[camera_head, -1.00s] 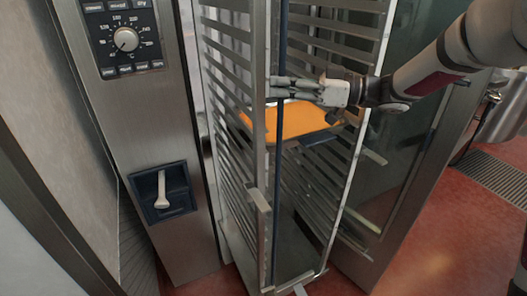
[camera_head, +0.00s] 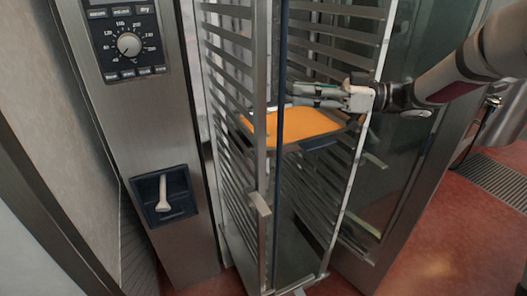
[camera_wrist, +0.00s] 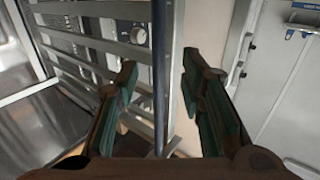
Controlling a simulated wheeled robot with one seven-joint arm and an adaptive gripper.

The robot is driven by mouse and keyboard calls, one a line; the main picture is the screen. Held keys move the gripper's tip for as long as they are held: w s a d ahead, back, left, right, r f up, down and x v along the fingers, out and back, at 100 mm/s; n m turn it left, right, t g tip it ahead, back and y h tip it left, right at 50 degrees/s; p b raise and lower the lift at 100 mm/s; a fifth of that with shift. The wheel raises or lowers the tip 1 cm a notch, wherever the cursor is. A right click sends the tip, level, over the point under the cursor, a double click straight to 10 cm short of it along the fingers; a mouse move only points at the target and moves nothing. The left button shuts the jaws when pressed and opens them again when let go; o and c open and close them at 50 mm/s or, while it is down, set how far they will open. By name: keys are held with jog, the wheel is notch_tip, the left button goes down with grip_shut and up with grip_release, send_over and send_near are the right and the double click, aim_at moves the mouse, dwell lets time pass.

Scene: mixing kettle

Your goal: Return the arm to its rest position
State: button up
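My gripper (camera_head: 296,94) is inside the open rack frame in the head view, just right of a dark vertical rod (camera_head: 279,130) and above an orange-surfaced tray (camera_head: 300,123). In the wrist view my gripper (camera_wrist: 160,66) has its two green-padded fingers apart with nothing held. The rod (camera_wrist: 160,70) shows in the gap between the fingers there, beyond the tips or between them; I cannot tell exactly. My arm reaches in from the upper right of the head view.
The rack (camera_head: 262,205) has many side rails close around my gripper. A steel panel with a dial (camera_head: 129,44) and a recessed handle (camera_head: 163,193) stands on the left. A glass door (camera_head: 415,150) is on the right, with open red floor (camera_head: 440,235) beyond.

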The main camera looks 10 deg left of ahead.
jog(key=shift+d, duration=0.95)
jog(key=w+d+r+m+t+h, duration=0.4)
jog(key=w+r+m+t+h, duration=0.25)
jog(key=r+t, duration=0.4)
jog(key=s+d+m+t+h, duration=0.4)
jog(key=s+d+m+h, duration=0.25)
jog(key=d+h, duration=0.4)
jog(key=s+d+f+m+g+h, duration=0.2)
jog(key=s+d+f, duration=0.1)
jog(key=s, duration=0.4)
jog(key=s+d+f+m+g+h, duration=0.1)
jog(key=s+d+f+g, duration=0.15)
jog(key=s, duration=0.35)
jog(key=s+a+f+g, duration=0.1)
jog(key=s+f+g, duration=0.1)
jog(key=s, duration=0.4)
jog(key=s+a+f+m+g+y, duration=0.1)
jog(key=s+f+g, duration=0.1)
jog(key=s+f, duration=0.3)
jog(key=s+a+f+g, duration=0.1)
jog(key=s+f, duration=0.2)
jog(key=s, duration=0.5)
jog(key=shift+s+a+f+m+g+y, duration=0.25)
jog(key=shift+s+f+m+g+y, duration=0.05)
jog(key=shift+s+g+y, duration=0.1)
